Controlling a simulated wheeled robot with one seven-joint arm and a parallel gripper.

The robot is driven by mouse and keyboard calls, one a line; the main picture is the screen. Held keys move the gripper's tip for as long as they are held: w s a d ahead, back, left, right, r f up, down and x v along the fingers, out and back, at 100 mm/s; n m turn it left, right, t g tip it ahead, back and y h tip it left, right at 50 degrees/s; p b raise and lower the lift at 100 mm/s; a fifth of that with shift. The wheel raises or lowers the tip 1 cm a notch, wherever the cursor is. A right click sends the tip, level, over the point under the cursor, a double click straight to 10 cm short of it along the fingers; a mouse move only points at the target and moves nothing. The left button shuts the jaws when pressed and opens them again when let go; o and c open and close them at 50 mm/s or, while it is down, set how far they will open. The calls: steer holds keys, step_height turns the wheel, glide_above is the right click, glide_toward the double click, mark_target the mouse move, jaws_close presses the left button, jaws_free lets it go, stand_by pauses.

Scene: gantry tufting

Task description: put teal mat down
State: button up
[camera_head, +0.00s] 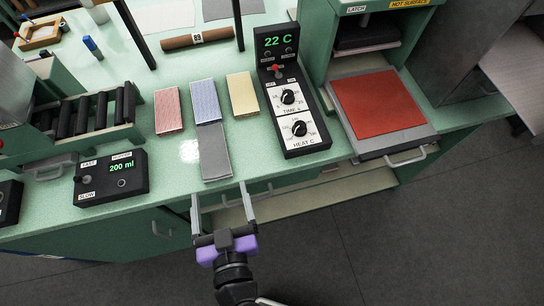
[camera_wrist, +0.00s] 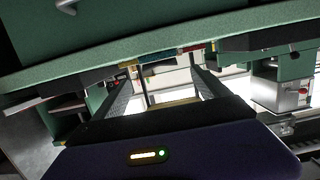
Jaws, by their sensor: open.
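No mat reads clearly as teal in the head view. A grey mat (camera_head: 215,152) lies flat on the pale green counter, its near end close to the front edge. A blue-striped mat (camera_head: 205,101) lies just behind it, with a red-striped mat (camera_head: 168,110) to its left and a yellow mat (camera_head: 242,94) to its right. My gripper (camera_head: 220,191) is open and empty, its two fingers apart just in front of the counter edge, near the grey mat's near end. In the wrist view the fingers (camera_wrist: 163,88) are spread with no mat between them.
A control box (camera_head: 292,95) reading 22 C stands right of the mats. A press with a red pad (camera_head: 378,102) is further right. A dispenser box (camera_head: 111,178) reading 200 ml and a roller rack (camera_head: 90,112) are at left. A brown roll (camera_head: 197,39) lies behind.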

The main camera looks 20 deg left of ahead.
steer(key=s+d+f+m+h, duration=0.15)
steer(key=d+f, duration=0.25)
steer(key=d, duration=0.8)
steer(key=s+d+r+m+h, duration=0.1)
steer(key=s+d+r, duration=0.1)
steer(key=d, duration=0.5)
steer(key=s+d+r+m+h, duration=0.1)
steer(key=s+d, duration=0.3)
steer(key=d, duration=0.4)
steer(key=shift+r+h, duration=0.45)
steer(key=shift+o, duration=0.4)
steer(key=s+d+r+m+t+h, duration=0.1)
steer(key=s+d+r+m+h, duration=0.1)
steer(key=s+d+r, duration=0.3)
steer(key=d+r+h, duration=0.1)
steer(key=d+r, duration=0.1)
steer(key=d, duration=0.2)
steer(key=shift+d+r+m+t+h, duration=0.25)
steer(key=shift+r+m+t+h, duration=0.05)
steer(key=shift+r+m+h, duration=0.1)
